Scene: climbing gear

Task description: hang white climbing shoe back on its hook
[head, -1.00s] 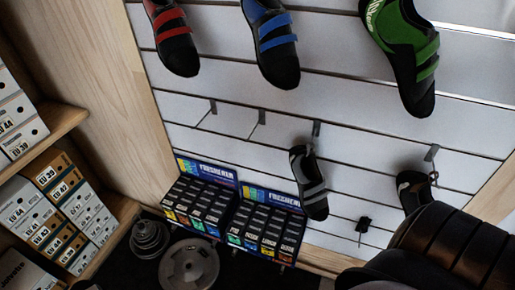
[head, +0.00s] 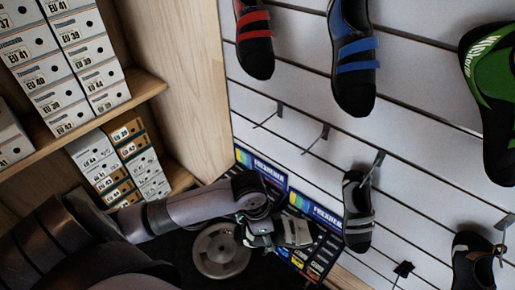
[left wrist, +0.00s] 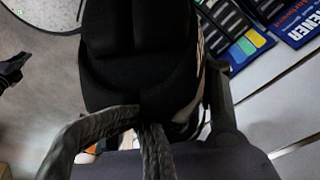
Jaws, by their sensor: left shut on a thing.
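My left gripper (head: 262,236) is low in front of the display boxes in the head view, shut on a shoe with white-grey sides, the white climbing shoe (head: 292,232). In the left wrist view the held shoe (left wrist: 140,65) fills the middle. Its black upper and two pull loops face the camera, and its toe is hidden. Two bare hooks stick out of the slatted wall, a left one (head: 279,109) and a right one (head: 323,136). The held shoe is below them, apart from both. My right gripper is not in view.
A grey-striped shoe (head: 358,222) hangs just right of the held shoe, and a black shoe (head: 474,262) hangs further right. Red (head: 254,40) and blue (head: 352,60) shoes hang above. Display boxes (head: 318,213) and a weight plate (head: 221,250) are low down. Shoe-box shelves (head: 110,115) stand left.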

